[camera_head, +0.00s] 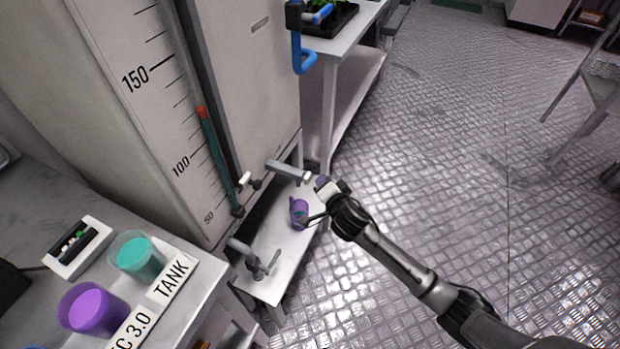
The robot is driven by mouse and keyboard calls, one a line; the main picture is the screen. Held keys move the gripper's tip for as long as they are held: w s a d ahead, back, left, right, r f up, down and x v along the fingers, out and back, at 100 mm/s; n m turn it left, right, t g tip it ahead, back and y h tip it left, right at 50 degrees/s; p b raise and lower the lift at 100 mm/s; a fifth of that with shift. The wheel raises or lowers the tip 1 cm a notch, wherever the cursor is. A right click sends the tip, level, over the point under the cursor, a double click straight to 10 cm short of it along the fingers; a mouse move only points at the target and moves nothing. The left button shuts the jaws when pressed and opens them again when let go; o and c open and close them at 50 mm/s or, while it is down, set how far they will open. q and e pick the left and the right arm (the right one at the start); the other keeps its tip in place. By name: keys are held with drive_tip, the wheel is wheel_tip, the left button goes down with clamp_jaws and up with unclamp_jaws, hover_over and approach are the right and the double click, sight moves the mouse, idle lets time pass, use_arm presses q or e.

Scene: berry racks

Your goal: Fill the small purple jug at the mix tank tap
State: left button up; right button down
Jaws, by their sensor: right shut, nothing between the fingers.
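The small purple jug (297,207) stands upright on a low white stand (262,272) beside the big mix tank (245,75). A small teal patch shows at the jug; I cannot tell whether it is liquid. The tank's tap (283,170) is a grey spout with a pale end, reaching out above the jug. My right gripper (308,220) is shut and empty, just right of the jug; I cannot tell whether it touches it. A white and purple piece by my wrist is too small to make out. My left gripper is out of view.
A grey bench at lower left holds a teal cup (137,256), a larger purple cup (92,311) and a TANK sign (174,279). A grey fitting (254,258) stands at the stand's near end. A blue-handled valve (303,50) is behind.

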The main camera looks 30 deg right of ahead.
drive_tip(key=shift+w+a, duration=0.1)
idle(0.3)
drive_tip(key=shift+w+a, duration=0.2)
drive_tip(key=shift+w, duration=0.1)
idle(0.5)
